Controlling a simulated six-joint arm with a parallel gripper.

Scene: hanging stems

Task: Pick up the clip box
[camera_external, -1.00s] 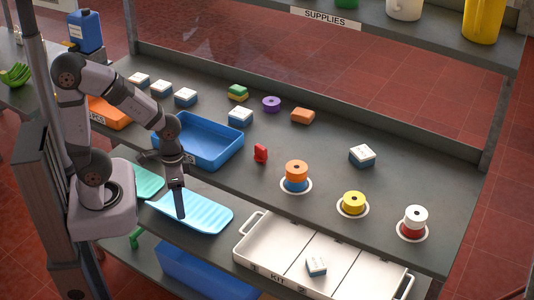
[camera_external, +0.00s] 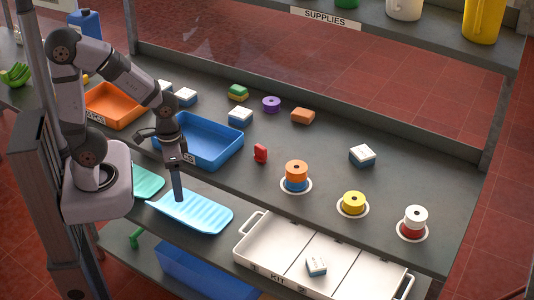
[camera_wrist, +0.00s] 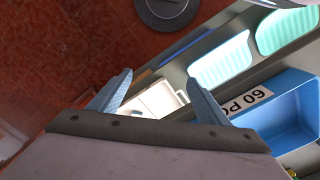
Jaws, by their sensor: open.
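Several small boxes with white tops and blue sides could be clip boxes; I cannot tell which one the task means. One (camera_external: 316,266) lies in the white kit tray (camera_external: 247,247). Another (camera_external: 362,155) stands on the right half of the table. One (camera_external: 240,116) is behind the blue bin, and two more (camera_external: 185,97) are at the back left, partly behind my arm. My gripper (camera_external: 179,199) points down over the light-blue ribbed tray (camera_external: 208,214), away from all these boxes. In the wrist view my gripper (camera_wrist: 160,78) is open, with nothing between its fingers.
A blue bin (camera_external: 235,150) and an orange bin (camera_external: 125,95) stand near my arm. Spools sit on white discs, including an orange-and-blue stack (camera_external: 296,172). A red item (camera_external: 260,153), purple spool (camera_external: 271,103) and orange block (camera_external: 303,115) lie mid-table. Bare table lies between them.

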